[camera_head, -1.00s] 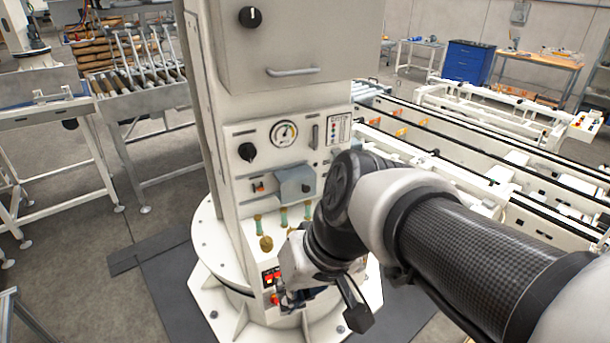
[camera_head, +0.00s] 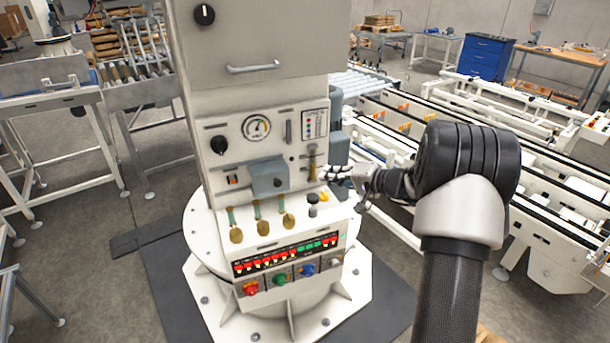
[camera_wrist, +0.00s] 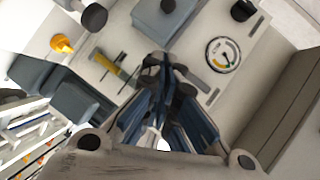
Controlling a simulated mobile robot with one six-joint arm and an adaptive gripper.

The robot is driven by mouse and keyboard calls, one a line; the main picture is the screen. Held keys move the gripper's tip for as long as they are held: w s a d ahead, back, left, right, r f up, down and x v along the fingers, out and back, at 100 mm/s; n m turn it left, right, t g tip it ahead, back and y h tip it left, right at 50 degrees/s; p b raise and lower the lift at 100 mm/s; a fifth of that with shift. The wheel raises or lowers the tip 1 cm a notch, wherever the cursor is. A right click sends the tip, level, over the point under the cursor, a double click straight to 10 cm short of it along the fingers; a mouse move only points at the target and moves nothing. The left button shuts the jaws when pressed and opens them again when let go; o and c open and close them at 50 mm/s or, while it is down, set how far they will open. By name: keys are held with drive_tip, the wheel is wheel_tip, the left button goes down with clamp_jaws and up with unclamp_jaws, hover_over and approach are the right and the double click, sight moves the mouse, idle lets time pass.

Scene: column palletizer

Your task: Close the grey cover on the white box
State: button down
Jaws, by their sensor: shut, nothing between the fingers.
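The grey cover (camera_head: 269,178) is a blue-grey block with a small dark knob, on the front of the white column. In the wrist view the grey cover (camera_wrist: 168,22) is at the top, just beyond my fingertips. My gripper (camera_head: 330,172) is shut and empty, to the right of the cover and apart from it. It also shows in the wrist view (camera_wrist: 164,65). The cover's hinge is not clear.
A yellow-handled lever (camera_head: 312,166) stands between my gripper and the cover. A gauge (camera_head: 256,128) and black knob (camera_head: 219,145) are above. Brass-ended levers (camera_head: 261,218), a yellow knob (camera_head: 324,197) and a button panel (camera_head: 292,258) are below. Conveyors (camera_head: 470,150) lie to the right.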

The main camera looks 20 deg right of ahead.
approach(282, 176)
drive_tip(key=w+d, duration=0.1)
drive_tip(key=w, duration=0.3)
drive_tip(key=shift+w+a+f+b, duration=0.1)
drive_tip(key=shift+a+f+b, duration=0.15)
drive_tip(key=shift+a, duration=0.25)
drive_tip(key=shift+w+a+f+b, duration=0.1)
drive_tip(key=shift+a+f+b, duration=0.1)
drive_tip(key=shift+a, duration=0.3)
drive_tip(key=shift+w+a+f, duration=0.1)
drive_tip(key=shift+a+f, duration=0.2)
drive_tip(key=shift+a, duration=0.25)
